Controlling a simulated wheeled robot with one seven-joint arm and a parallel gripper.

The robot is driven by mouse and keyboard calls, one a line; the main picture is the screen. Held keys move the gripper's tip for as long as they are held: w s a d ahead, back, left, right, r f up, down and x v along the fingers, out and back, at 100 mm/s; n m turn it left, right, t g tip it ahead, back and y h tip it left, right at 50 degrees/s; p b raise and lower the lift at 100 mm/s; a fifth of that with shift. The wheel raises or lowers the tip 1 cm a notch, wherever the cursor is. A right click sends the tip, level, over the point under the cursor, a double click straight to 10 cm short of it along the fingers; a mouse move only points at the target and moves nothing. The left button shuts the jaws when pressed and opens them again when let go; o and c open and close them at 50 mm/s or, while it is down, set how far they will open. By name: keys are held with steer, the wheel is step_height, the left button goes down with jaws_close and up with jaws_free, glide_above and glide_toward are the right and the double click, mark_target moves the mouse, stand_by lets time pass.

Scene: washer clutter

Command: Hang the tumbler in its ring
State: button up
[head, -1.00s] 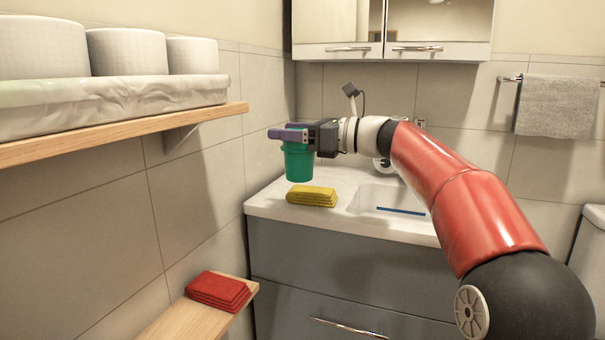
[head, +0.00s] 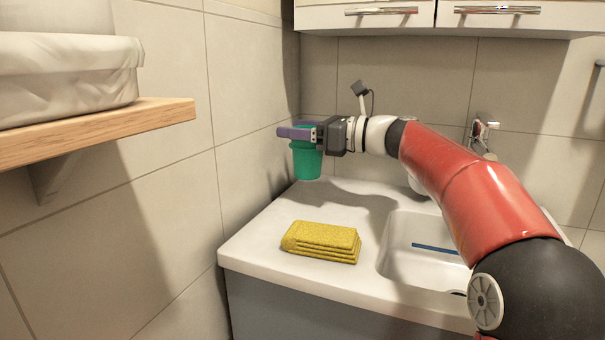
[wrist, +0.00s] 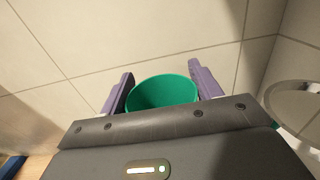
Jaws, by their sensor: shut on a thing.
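My gripper (head: 296,133) is shut on a green tumbler (head: 307,161) near its rim. The tumbler hangs upright, open end up, near the back-left corner above the white counter. In the wrist view the tumbler (wrist: 162,93) sits between the two purple fingers, and I look partly into its mouth. A metal wall fitting (head: 485,130) shows on the back tiles beyond my arm. My arm hides part of it, and I cannot tell whether it is the ring. A pale rounded rim (wrist: 298,98) shows at the right edge of the wrist view.
A folded yellow cloth (head: 322,242) lies on the counter (head: 262,238), left of the basin (head: 410,262) with a blue strip in it. A wooden shelf (head: 120,128) juts from the left wall. A cabinet (head: 400,15) hangs above.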

mark_target(299, 158)
steer(key=shift+f+b, duration=0.55)
steer(key=shift+f, duration=2.45)
steer(key=shift+f, duration=0.15)
steer(key=o, duration=1.2)
steer(key=shift+o, duration=0.2)
steer(key=v, duration=0.7)
steer(key=shift+s+d, duration=0.15)
steer(key=shift+d, duration=0.05)
